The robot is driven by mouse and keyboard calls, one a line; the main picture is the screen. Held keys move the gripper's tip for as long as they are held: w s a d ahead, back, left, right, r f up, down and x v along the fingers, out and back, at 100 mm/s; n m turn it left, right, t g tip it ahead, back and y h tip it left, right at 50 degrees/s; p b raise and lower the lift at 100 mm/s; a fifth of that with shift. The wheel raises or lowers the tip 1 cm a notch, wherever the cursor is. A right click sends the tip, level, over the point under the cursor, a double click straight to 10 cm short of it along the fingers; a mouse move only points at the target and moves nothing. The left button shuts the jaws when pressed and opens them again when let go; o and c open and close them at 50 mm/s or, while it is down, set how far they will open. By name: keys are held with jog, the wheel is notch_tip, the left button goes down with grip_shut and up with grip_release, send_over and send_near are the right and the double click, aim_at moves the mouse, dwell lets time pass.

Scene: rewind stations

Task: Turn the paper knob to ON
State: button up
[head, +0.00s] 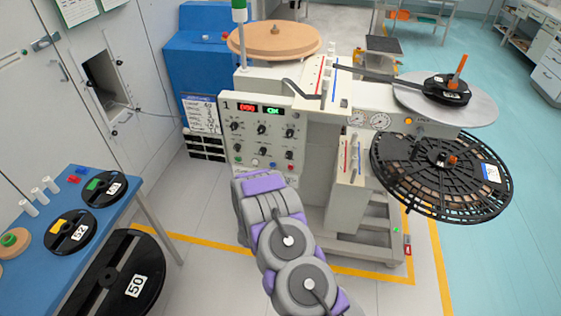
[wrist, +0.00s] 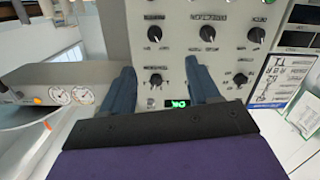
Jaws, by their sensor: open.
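The control panel (head: 262,135) of station 1 has a red display (head: 247,107), a green display (head: 272,110) and two rows of black knobs (head: 263,130). The knob labels are too small to read, so I cannot tell which is the paper knob. In the wrist view the panel appears upside down. My gripper (wrist: 161,80) is open and empty, its dark fingers pointing at the panel. A black knob (wrist: 155,80) shows between the fingers, near the left one; contact cannot be judged. Another knob (wrist: 240,79) lies right of the fingers. In the head view my arm hides the gripper.
A large black reel (head: 440,172) and a grey disc (head: 445,98) stick out at the machine's right. A blue table (head: 75,235) with small reels stands at the left, a big black reel (head: 115,280) below it. Yellow tape (head: 330,271) marks the floor.

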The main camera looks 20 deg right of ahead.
aim_at(288, 157)
jog(key=shift+t+h, duration=0.3)
jog(key=shift+t, duration=0.1)
jog(key=b+x, duration=0.1)
jog(key=x, duration=0.4)
jog(key=b+x, duration=0.1)
jog(key=x, duration=0.4)
jog(key=d+f+b+x, duration=0.1)
jog(key=x, duration=0.4)
jog(key=shift+s, duration=0.3)
jog(key=shift+w+d+r+n, duration=0.1)
jog(key=shift+w+d+n, duration=0.25)
jog(key=shift+w, duration=0.4)
jog(key=c, duration=1)
